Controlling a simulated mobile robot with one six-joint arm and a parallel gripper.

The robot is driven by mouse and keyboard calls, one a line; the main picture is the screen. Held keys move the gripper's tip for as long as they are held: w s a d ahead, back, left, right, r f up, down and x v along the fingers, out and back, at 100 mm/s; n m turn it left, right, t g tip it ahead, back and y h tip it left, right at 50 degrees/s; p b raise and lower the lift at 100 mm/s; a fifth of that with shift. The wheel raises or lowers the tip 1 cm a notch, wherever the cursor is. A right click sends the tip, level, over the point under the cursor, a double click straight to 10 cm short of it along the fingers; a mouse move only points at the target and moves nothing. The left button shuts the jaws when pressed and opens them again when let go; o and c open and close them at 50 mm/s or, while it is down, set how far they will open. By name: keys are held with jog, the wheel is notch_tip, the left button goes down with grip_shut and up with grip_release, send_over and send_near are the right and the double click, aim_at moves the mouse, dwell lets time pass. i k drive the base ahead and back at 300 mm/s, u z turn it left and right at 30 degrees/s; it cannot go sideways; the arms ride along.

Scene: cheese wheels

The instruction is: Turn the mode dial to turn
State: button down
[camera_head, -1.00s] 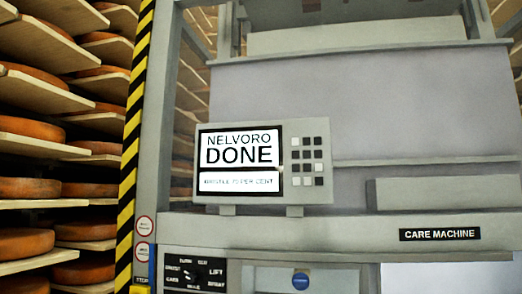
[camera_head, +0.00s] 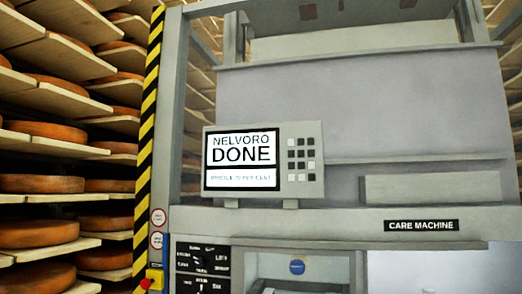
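The mode dial (camera_head: 203,262) is a small dark knob on a black panel at the lower left of the care machine (camera_head: 340,226). White labels surround it, too small and blurred to read surely, so I cannot tell which one it points to. A second black panel (camera_head: 203,284) with small labels sits just below, cut by the frame's bottom edge. Above, the screen (camera_head: 242,161) reads "NELVORO DONE" with a smaller line beneath, beside a keypad (camera_head: 301,160). My gripper is not in view.
Shelves of orange cheese wheels (camera_head: 38,233) fill the left side. A yellow and black striped post (camera_head: 148,130) stands between them and the machine. A red and yellow control (camera_head: 151,281) sits low beside the post. A blue round button (camera_head: 297,267) is right of the dial panel.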

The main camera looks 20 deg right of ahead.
aim_at(200, 262)
jog(key=u, duration=0.05)
jog(key=i, duration=0.8)
jog(key=z, duration=1.1)
